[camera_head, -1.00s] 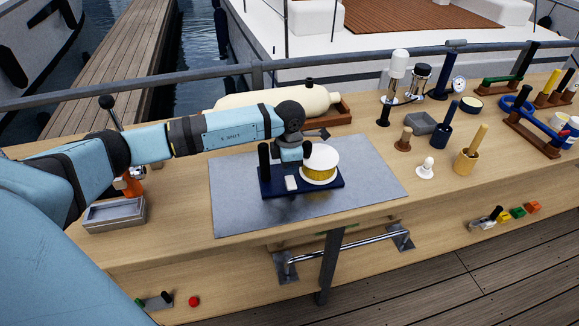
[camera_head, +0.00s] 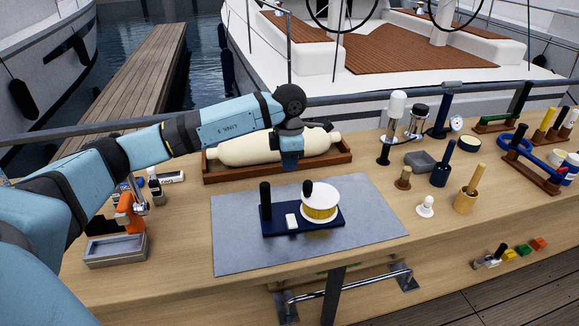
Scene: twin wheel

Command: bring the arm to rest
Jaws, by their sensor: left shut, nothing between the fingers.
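My left arm comes in from the left and reaches over the back of the bench. My left gripper (camera_head: 290,160) hangs from its wrist, pointing down, in front of the cream cylinder in its wooden tray and above the back edge of the grey mat. It is shut and empty, its fingertips small and hard to make out. Below it, the dark blue base (camera_head: 290,222) with black posts and a white-and-yellow spool (camera_head: 320,205) stands on the grey mat (camera_head: 235,240), apart from the gripper. My right gripper is not in view.
The cream cylinder (camera_head: 240,150) lies in a wooden tray (camera_head: 225,175) behind the mat. A grey open box (camera_head: 115,252) and an orange tool (camera_head: 130,212) are at left. A tan cup (camera_head: 465,202) and a dark blue bottle (camera_head: 441,168) stand at right. A metal rail (camera_head: 345,293) runs along the front.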

